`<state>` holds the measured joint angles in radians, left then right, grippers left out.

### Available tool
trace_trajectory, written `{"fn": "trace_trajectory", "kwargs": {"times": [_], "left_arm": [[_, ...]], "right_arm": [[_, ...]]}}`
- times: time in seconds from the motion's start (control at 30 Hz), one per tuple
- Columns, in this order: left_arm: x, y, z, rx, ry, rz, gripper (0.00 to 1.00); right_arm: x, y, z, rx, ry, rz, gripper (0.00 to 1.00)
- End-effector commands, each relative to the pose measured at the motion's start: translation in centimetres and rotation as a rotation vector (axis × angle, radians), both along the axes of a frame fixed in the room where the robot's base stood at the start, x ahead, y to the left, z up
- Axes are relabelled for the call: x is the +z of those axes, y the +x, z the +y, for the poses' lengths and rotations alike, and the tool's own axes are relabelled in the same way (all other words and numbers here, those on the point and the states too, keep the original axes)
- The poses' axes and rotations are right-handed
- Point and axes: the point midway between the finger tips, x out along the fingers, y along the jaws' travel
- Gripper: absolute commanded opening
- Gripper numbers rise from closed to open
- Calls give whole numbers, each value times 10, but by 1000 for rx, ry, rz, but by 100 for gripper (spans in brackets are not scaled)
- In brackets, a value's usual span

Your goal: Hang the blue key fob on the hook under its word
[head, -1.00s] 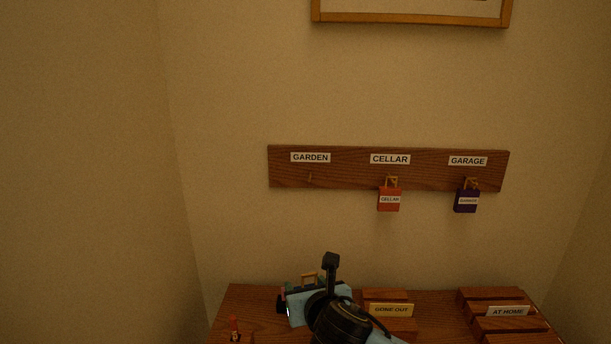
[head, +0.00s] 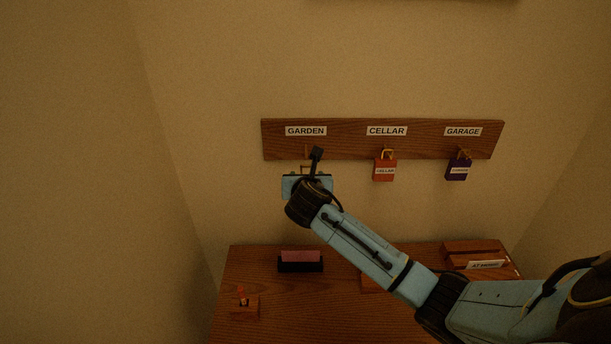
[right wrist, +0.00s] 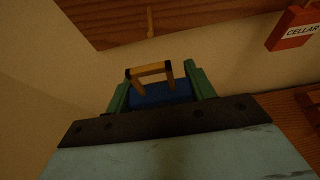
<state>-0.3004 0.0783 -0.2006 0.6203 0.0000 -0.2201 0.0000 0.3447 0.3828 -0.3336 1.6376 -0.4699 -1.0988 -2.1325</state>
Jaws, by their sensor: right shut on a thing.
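The blue key fob (right wrist: 165,94) with its tan loop (right wrist: 150,68) is upright between the green fingers of my right gripper (right wrist: 158,88), which is shut on it. In the head view the gripper hides most of the fob. The gripper is in front of the wall, just below the empty hook (head: 306,151) under the GARDEN label (head: 306,131). In the right wrist view the hook (right wrist: 150,22) shows above the loop, apart from it. A red CELLAR fob (head: 385,171) and a purple fob (head: 458,170) hang under CELLAR and GARAGE. My left gripper is out of view.
The wooden hook board (head: 345,140) is on the wall above the desk (head: 260,280). On the desk are a black block with a pink top (head: 300,261), a small wooden piece with a red peg (head: 243,305) and a slotted wooden stand (head: 475,249) at right.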

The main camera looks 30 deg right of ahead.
Motion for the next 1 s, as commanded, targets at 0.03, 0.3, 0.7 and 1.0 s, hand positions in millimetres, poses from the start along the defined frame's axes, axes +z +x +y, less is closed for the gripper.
{"fn": "trace_trajectory", "kwargs": {"times": [0.03, 0.3, 0.7, 1.0], "left_arm": [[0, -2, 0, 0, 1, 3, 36], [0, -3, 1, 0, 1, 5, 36], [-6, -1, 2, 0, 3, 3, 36], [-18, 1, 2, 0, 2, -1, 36]], "right_arm": [[1, 3, -2, 0, 0, -1, 31], [-1, 17, -10, 1, 1, -2, 31], [-4, 38, -22, 1, 1, -3, 31], [-7, 52, -32, 1, 1, -3, 31]]}}
